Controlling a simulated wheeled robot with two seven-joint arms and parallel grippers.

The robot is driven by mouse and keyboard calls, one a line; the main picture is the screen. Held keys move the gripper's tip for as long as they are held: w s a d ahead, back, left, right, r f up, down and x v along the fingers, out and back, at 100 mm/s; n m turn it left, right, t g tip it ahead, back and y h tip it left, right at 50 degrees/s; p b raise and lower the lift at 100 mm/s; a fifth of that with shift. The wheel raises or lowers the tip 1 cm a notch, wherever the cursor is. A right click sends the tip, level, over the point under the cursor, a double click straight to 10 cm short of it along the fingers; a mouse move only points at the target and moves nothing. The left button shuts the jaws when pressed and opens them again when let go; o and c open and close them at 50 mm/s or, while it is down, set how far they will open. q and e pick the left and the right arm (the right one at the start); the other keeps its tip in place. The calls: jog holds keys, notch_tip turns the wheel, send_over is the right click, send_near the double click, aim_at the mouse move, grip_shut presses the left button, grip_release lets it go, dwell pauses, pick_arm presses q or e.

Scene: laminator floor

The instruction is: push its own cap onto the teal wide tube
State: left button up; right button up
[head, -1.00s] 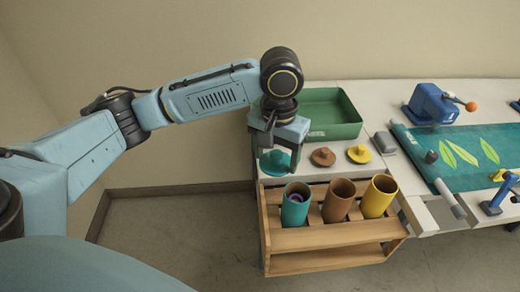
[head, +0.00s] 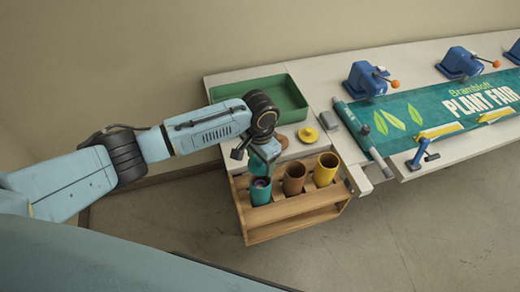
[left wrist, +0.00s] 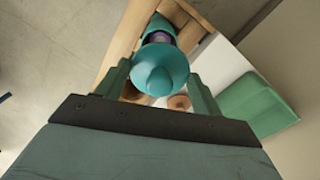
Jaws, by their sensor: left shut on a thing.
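The teal wide tube (head: 260,194) stands upright in the left place of a wooden rack, with something purple inside its open mouth. It also shows in the left wrist view (left wrist: 160,22), partly covered by the cap. My left gripper (head: 259,168) is shut on the round teal cap (left wrist: 160,72), which has a knob in its middle. In the head view the gripper is just above and behind the tube's mouth, and hides the cap. In the left wrist view part of the mouth shows past the cap's edge, so the cap is not seated. My right gripper is in neither view.
A brown tube (head: 294,180) and a yellow tube (head: 326,170) stand uncapped beside it in the rack (head: 290,214). A yellow cap (head: 307,135) and a brown cap (head: 281,141) lie on the table behind, before a green tray (head: 294,104). A teal banner (head: 405,122) lies at right.

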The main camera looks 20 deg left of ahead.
pick_arm(q)
jog(key=shift+f+b, duration=0.75)
jog(key=shift+b, duration=0.05)
notch_tip(320, 180, down, 3)
jog(key=b, duration=0.4)
jog(key=shift+f, duration=0.9)
jog(key=shift+r+p, duration=0.1)
jog(key=shift+p, duration=0.25)
jog(key=shift+s+p, duration=0.1)
jog(key=shift+p, duration=0.25)
dwell(0.4)
jog(key=shift+p, duration=0.35)
jog(key=shift+f, duration=0.65)
dwell(1.5)
